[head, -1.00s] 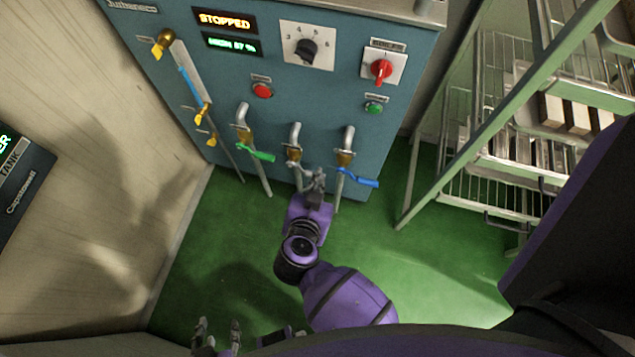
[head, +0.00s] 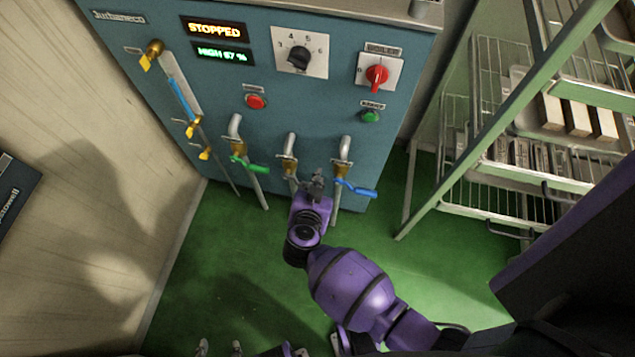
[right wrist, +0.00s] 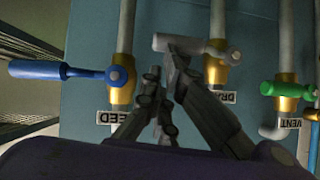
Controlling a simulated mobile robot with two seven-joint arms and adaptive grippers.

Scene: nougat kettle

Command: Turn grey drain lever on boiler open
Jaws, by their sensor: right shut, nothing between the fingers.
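The blue boiler (head: 222,95) has three valves low on its front. The grey drain lever (right wrist: 178,43) sticks out crosswise from the brass middle valve (right wrist: 216,68), pointing left in the right wrist view. In the head view my gripper hides most of it beside the middle valve (head: 289,166). My right gripper (head: 318,178) is shut and empty; its fingertips (right wrist: 166,62) are at the grey lever's free end. I cannot tell whether they touch it. My left gripper (head: 220,347) shows only its fingertips at the bottom edge, apart.
A blue feed lever (head: 356,188) sits right of my right gripper, and a green vent lever (head: 250,165) sits to its left. A metal rack (head: 465,170) with trays stands at the right. The green floor (head: 225,270) in front is clear.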

